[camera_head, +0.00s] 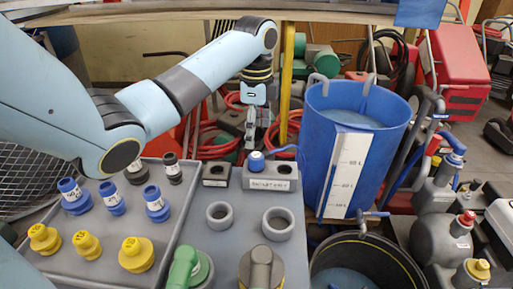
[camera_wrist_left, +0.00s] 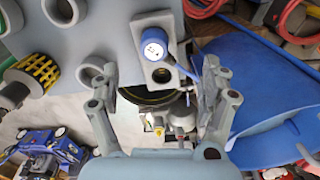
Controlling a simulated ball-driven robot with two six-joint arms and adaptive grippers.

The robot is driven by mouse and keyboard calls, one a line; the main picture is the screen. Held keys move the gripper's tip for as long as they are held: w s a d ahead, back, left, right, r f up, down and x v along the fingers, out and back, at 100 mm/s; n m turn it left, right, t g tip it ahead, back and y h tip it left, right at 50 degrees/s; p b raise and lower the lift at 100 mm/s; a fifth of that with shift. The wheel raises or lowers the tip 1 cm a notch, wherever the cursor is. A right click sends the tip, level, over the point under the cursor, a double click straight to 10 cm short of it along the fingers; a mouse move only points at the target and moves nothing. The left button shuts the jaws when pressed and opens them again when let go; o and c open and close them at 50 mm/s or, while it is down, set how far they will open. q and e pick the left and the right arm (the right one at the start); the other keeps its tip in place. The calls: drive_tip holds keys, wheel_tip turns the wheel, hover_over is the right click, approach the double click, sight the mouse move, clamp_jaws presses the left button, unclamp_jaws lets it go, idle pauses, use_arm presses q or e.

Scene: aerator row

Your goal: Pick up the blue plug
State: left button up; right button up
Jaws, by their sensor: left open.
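A blue plug (camera_head: 257,160) with a white, marked lower body sits in one socket of a grey labelled block (camera_head: 267,184). The other socket of that block is empty. In the left wrist view the plug (camera_wrist_left: 153,45) shows end-on, with a blue cord beside it. More blue fittings with white labels (camera_head: 155,204) stand in a grey tray at the left. My left gripper (camera_head: 250,138) is above and slightly behind the plug, apart from it. My right gripper is not in view.
A large blue bucket (camera_head: 390,152) of water stands close right of the block, and a dark tub (camera_head: 395,262) is in front of it. Yellow fittings (camera_head: 136,254) share the tray (camera_head: 190,197). Grey rings (camera_head: 278,223) and a green-handled part (camera_head: 186,266) stand in front.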

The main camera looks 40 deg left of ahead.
sight(257, 153)
use_arm(q)
drive_tip(key=shift+f, duration=0.95)
drive_tip(key=f, duration=0.5)
drive_tip(key=shift+d+f, duration=0.1)
drive_tip(key=shift+d, duration=0.1)
drive_tip(key=shift+c, duration=0.2)
drive_tip(key=c, duration=1.2)
drive_tip(key=shift+c, duration=0.2)
